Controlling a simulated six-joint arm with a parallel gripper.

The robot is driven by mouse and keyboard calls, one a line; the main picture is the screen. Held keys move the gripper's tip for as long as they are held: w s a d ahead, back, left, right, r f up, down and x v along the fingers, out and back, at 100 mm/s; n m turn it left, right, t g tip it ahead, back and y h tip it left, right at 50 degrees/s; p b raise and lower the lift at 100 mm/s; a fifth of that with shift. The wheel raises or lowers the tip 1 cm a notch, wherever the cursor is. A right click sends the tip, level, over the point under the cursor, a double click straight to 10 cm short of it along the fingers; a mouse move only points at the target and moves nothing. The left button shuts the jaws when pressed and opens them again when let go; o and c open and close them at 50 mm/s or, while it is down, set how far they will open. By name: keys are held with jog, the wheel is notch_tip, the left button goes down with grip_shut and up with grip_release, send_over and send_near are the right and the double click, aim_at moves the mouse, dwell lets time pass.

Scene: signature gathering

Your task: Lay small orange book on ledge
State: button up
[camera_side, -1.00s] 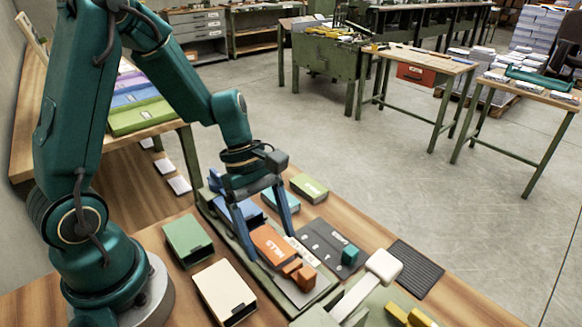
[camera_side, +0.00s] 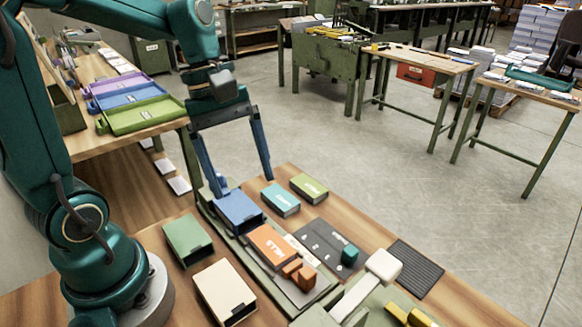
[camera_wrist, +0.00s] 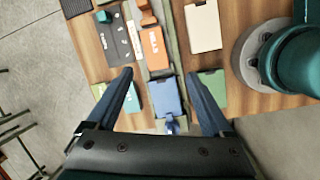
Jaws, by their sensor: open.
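The small orange book (camera_side: 270,246) lies flat on a long green base with a raised strip (camera_side: 240,248), which may be the ledge. White lettering shows on its top. A blue book or box (camera_side: 239,211) lies just behind it on the same base. My gripper (camera_side: 242,187) is open and empty, raised above the blue one and apart from it. In the wrist view the orange book (camera_wrist: 153,47) shows beyond and between the open fingertips (camera_wrist: 159,73). Its underside is hidden.
Brown-orange blocks (camera_side: 298,273) stand just in front of the orange book. Teal (camera_side: 281,199) and green (camera_side: 309,187) books lie behind right. A dark green box (camera_side: 188,240) and a cream one (camera_side: 225,292) lie left. A white-handled lever (camera_side: 383,265) stands front right.

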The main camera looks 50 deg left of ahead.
jog(key=s+m+t+y, duration=0.1)
jog(key=s+m+t, duration=0.1)
jog(key=m, duration=0.5)
jog(key=s+d+r+m+t+y, duration=0.1)
jog(key=s+m+t+y, duration=0.1)
jog(key=m, duration=0.5)
jog(key=shift+s+d+r+t, duration=0.15)
jog(key=shift+s+d+t, duration=0.2)
jog(key=shift+s, duration=0.55)
